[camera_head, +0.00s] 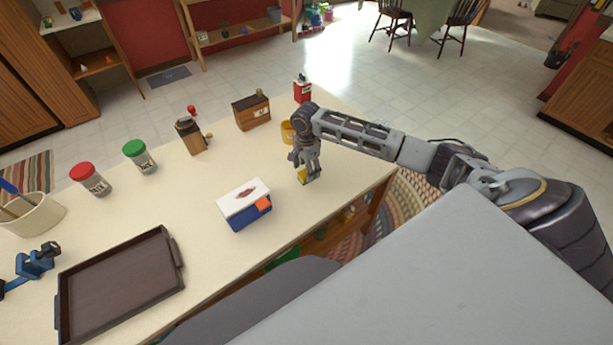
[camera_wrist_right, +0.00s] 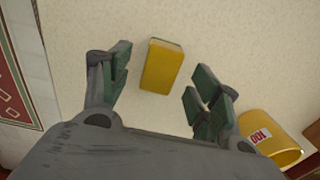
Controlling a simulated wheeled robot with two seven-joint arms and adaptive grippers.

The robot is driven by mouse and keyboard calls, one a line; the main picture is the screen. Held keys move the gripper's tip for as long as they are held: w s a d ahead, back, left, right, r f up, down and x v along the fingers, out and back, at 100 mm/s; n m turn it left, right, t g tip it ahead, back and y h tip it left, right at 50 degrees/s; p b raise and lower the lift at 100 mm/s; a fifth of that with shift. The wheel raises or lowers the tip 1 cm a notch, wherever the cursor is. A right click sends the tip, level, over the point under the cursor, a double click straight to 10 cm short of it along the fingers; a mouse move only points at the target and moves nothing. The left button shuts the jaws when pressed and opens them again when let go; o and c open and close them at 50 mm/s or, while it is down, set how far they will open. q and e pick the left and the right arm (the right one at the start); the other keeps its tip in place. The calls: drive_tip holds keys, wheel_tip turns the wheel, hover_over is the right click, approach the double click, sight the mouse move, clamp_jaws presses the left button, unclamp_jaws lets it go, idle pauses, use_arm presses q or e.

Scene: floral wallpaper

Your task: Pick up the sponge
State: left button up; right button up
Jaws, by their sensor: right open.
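The sponge (camera_wrist_right: 162,67) is a yellow block with a dark green edge, lying on the cream countertop. In the wrist view it lies between and slightly beyond the tips of my right gripper (camera_wrist_right: 158,82), apart from both fingers. In the head view a yellow bit of the sponge (camera_head: 302,176) shows just under my right gripper (camera_head: 306,172), which mostly covers it. My right gripper is open and empty, pointing down at the counter. My left gripper is not in view.
A yellow mug (camera_wrist_right: 276,135) stands close beside my right gripper. A blue and white box (camera_head: 244,205) is left of it. A brown box (camera_head: 251,112), a red container (camera_head: 302,89), jars (camera_head: 141,157) and a dark tray (camera_head: 120,285) are also on the counter (camera_head: 190,205).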

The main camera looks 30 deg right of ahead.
sight(306, 172)
drive_tip(key=shift+f, duration=1.5)
drive_tip(key=c, duration=0.9)
